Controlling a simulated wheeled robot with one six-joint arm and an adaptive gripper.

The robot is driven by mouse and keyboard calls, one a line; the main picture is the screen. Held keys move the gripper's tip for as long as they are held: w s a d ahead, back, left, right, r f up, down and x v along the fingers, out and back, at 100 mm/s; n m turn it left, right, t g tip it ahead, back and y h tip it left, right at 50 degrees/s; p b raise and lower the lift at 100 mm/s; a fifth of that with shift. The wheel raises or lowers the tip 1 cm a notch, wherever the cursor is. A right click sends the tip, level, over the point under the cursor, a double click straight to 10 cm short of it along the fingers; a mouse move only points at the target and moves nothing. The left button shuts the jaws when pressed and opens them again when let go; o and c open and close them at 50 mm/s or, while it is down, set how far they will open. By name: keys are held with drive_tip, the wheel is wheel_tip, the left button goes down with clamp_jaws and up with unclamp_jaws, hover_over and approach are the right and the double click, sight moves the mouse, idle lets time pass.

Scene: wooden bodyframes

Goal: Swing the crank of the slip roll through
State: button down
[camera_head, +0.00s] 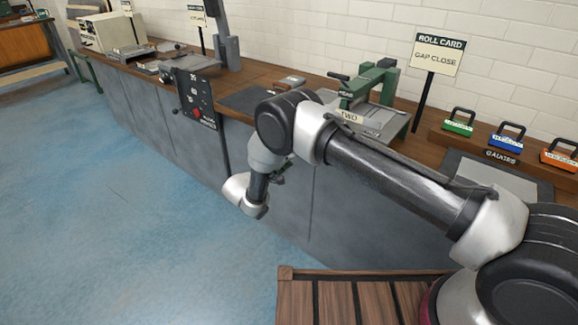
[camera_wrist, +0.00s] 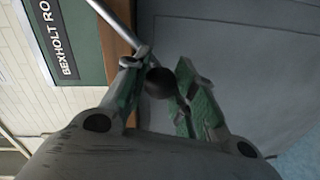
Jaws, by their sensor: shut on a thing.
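The slip roll (camera_head: 372,82) is a green machine on the wooden bench, partly behind my arm in the head view. In the wrist view, its green panel (camera_wrist: 75,25) reads "BEXHOLT RO". The crank (camera_wrist: 117,25) shows there as a thin metal rod ending in a dark round knob (camera_wrist: 159,83). My gripper (camera_wrist: 163,77) is shut on the crank's knob, with a green-padded finger on each side. In the head view my gripper is mostly hidden by my arm, and the crank cannot be made out.
Several coloured gauges, one blue (camera_head: 506,138), stand at the right. A dark control panel (camera_head: 199,98) is on the bench front at left. Blue floor (camera_head: 130,200) lies clear before the bench.

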drive_tip(key=shift+w+a+r+m, duration=0.3)
drive_tip(key=shift+a+r, duration=0.35)
drive_tip(key=shift+r, duration=0.05)
drive_tip(key=c, duration=1.1)
unclamp_jaws()
drive_tip(key=v, duration=1.2)
